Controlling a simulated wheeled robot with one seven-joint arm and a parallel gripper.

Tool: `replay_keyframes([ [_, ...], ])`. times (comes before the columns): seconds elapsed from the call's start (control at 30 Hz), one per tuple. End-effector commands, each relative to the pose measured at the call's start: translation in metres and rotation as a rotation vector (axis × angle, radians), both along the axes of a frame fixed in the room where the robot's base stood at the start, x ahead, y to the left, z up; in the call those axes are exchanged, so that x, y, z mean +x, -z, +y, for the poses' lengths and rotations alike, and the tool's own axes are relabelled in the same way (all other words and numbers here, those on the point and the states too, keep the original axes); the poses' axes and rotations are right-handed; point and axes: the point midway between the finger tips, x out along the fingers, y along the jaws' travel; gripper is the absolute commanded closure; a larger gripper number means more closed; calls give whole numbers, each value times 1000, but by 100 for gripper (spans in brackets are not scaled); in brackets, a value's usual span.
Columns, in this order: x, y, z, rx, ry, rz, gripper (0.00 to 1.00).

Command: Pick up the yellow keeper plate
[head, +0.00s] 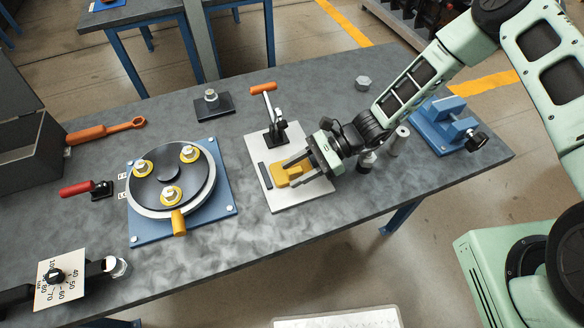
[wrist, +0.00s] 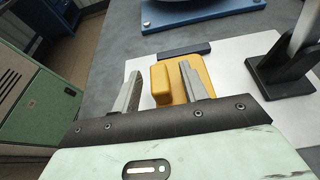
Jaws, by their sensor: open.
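The yellow keeper plate (head: 291,173) lies on a white base plate (head: 299,192) near the middle of the table. It has a raised yellow block on top. My gripper (head: 293,169) is at the keeper plate, reaching in from the right. In the wrist view my gripper (wrist: 161,84) is open, with one finger on each side of the raised block of the keeper plate (wrist: 162,84). A gap shows between the left finger and the block; the right finger is over the plate's yellow surface. Whether the fingers touch the plate is unclear.
A toggle clamp with an orange handle (head: 263,88) stands on the white plate behind the keeper. A round fixture on a blue plate (head: 222,203) is to the left. A blue vise-like block (head: 437,122) and a grey cylinder (head: 399,139) are to the right.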

Motion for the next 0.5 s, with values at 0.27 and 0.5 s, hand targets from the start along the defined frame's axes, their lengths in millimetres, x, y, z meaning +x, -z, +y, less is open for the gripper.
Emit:
replay_keyframes([
  [0.27,0,0,0,0,0,0,100],
  [0.5,0,-1,0,3,-1,-1,100],
])
